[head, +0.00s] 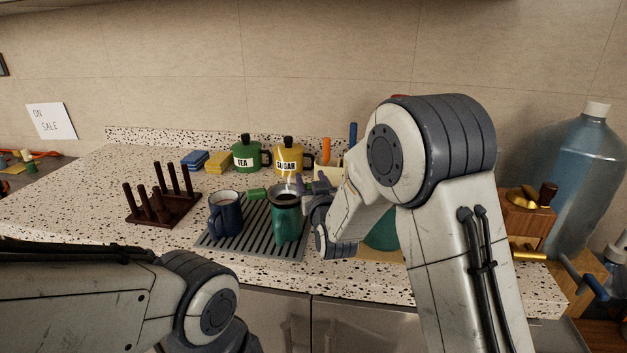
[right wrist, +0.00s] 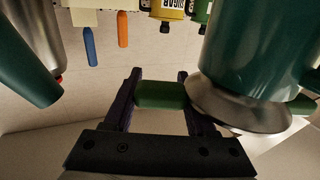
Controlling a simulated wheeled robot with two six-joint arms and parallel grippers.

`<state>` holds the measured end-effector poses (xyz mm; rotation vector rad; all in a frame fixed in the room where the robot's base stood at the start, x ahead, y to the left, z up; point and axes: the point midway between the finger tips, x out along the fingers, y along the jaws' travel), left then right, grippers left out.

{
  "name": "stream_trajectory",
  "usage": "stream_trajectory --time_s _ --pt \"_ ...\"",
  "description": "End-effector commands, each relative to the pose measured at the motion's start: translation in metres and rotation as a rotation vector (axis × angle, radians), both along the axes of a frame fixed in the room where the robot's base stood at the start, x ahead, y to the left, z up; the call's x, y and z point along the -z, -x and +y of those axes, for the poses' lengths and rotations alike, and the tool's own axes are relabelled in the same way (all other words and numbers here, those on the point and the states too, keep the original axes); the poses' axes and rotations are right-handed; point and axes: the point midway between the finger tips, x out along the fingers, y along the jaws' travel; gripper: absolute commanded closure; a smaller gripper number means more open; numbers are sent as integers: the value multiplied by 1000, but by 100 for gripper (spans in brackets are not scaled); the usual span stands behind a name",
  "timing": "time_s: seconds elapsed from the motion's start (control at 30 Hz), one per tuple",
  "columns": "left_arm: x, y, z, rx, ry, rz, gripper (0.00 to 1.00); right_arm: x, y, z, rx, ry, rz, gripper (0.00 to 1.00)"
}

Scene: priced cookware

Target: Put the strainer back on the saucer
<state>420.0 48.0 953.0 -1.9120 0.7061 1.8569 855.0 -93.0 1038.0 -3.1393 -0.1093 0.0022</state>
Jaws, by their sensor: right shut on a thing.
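The strainer (head: 286,198) has a metal bowl and green grips, and sits at the mouth of the teal mug (head: 287,226). In the right wrist view, its metal rim (right wrist: 240,108) is against the mug's rim (right wrist: 262,50); I cannot tell whether it rests there or is held just above. My right gripper (head: 310,190) is to the right of the mug. It is shut on one green grip, between its fingers in the wrist view (right wrist: 160,84). The other grip points left in the head view. I cannot make out the saucer. My left gripper is out of view.
A blue mug (head: 226,215) stands left of the teal mug on the ribbed mat (head: 257,243). A dark peg rack (head: 160,211) is further left. TEA (head: 246,156) and SUGAR (head: 288,158) pots and sponges (head: 213,162) stand behind. My right arm hides much of the right side.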

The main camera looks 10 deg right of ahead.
Motion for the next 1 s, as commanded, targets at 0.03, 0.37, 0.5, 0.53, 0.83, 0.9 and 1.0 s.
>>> stream_trajectory --time_s 0.03,0.37,0.5,0.53,0.83,0.9,1.0 --pt "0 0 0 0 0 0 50 3 0 0 0 0 0 100" --pt "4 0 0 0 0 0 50 6 0 0 -1 -1 -2 100" --pt "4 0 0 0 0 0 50 5 0 1 -1 -1 -1 17" --pt "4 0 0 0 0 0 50 5 0 1 -1 -1 -1 13" --pt "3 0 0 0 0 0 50 5 0 1 -1 -1 -1 13" --pt "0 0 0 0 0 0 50 4 0 1 -1 -1 -1 13" --pt "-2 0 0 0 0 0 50 6 4 1 -2 -1 1 13"
